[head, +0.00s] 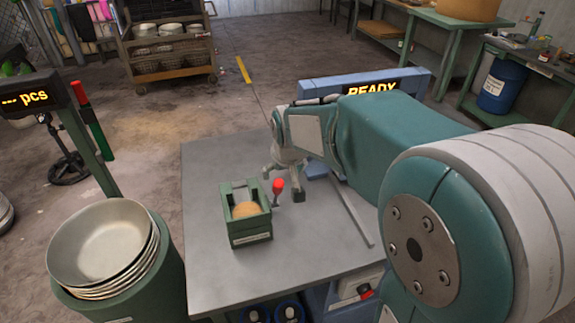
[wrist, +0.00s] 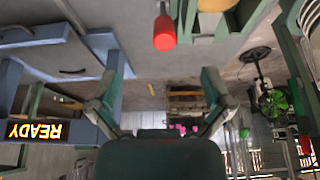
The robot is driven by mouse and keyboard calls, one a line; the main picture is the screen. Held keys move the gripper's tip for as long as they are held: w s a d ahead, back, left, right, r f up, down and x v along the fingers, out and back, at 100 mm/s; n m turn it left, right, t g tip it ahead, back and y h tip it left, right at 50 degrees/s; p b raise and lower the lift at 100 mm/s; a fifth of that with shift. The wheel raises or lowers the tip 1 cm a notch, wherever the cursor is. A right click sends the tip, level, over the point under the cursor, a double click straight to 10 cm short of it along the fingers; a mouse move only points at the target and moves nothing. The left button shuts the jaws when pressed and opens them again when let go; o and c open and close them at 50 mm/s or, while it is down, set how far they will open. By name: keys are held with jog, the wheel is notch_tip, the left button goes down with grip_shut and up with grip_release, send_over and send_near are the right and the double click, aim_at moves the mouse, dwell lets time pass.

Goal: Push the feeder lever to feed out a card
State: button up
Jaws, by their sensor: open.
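The feeder is a small green box (head: 250,232) on the grey table (head: 215,270), with a round tan piece (head: 245,209) inside it. Its lever has a red knob (head: 278,186) and stands at the box's right side. The knob also shows at the top middle of the wrist view (wrist: 165,33). My gripper (head: 283,176) is open just behind the lever in the head view, close to the knob; contact cannot be told. In the wrist view its two fingers (wrist: 162,95) are spread with nothing between them.
A stack of metal bowls (head: 100,245) sits on a green stand at the left. A display reading "--- pcs" (head: 30,97) is on a post behind it. A blue frame with a READY sign (head: 372,88) stands at the table's back. The table's left part is clear.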

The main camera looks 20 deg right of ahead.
aim_at(279, 183)
jog(key=f, duration=0.1)
jog(key=w+a+f, duration=0.1)
jog(key=f, duration=0.1)
jog(key=shift+w+a+f, duration=0.15)
jog(key=shift+a, duration=0.05)
jog(key=f, duration=0.1)
jog(key=w+d+f, duration=0.1)
jog(key=f, duration=0.1)
jog(key=shift+w+d+f, duration=0.2)
jog(key=shift+w+f, duration=0.1)
jog(key=shift+f, duration=0.05)
jog(key=shift+w+f, duration=0.15)
jog(key=shift+f, duration=0.15)
jog(key=shift+w+a+f, duration=0.1)
jog(key=shift+f, duration=0.1)
jog(key=shift+a+f, duration=0.15)
jog(key=shift+a, duration=0.2)
jog(key=shift+d, duration=0.25)
jog(key=c, duration=1)
jog(key=shift+c, duration=1.4)
